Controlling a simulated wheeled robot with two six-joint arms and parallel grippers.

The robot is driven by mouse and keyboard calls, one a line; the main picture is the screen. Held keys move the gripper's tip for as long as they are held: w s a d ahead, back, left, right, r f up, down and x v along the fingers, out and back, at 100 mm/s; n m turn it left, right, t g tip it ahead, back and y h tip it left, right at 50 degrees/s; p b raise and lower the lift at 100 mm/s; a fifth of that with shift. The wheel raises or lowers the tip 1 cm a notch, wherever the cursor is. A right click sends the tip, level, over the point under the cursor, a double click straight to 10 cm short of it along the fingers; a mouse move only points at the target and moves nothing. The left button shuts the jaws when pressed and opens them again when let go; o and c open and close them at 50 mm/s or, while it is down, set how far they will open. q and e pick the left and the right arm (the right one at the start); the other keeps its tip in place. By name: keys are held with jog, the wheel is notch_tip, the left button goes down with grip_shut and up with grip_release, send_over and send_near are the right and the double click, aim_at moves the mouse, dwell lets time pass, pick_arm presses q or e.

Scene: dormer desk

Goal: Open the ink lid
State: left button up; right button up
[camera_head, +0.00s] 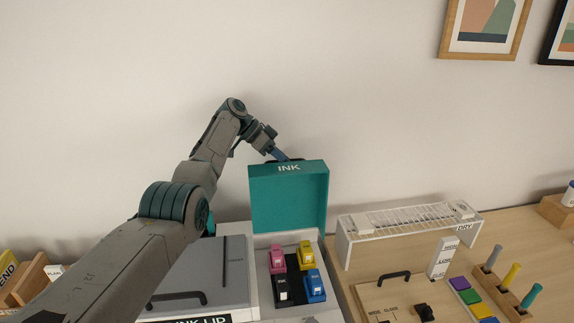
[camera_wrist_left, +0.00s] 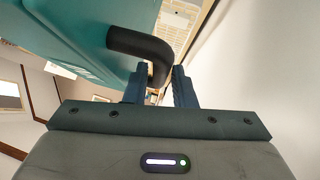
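The ink lid (camera_head: 288,198), a teal panel with white "INK" lettering, stands raised, roughly upright, behind a bay (camera_head: 262,290) holding pink, yellow, black and blue cartridges. My left gripper (camera_head: 281,156) is at the lid's top edge, partly hidden behind it. In the left wrist view, the lid (camera_wrist_left: 85,35) fills the upper left, and its curved black handle (camera_wrist_left: 140,43) runs between my left gripper's fingers (camera_wrist_left: 160,85). The fingers lie close against both sides of the handle. My right gripper is not in view.
Left of the bay is a grey panel (camera_head: 228,272) with a black handle (camera_head: 177,298), partly hidden by my left arm. A partly covered label (camera_head: 205,320) ends in "LID". On the right are a white "DRY" rack (camera_head: 405,225), coloured blocks (camera_head: 470,296) and upright handles (camera_head: 511,274).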

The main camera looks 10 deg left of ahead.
pick_arm(q)
jog(key=b+v, duration=0.2)
jog(key=v, duration=0.7)
jog(key=shift+b, duration=0.35)
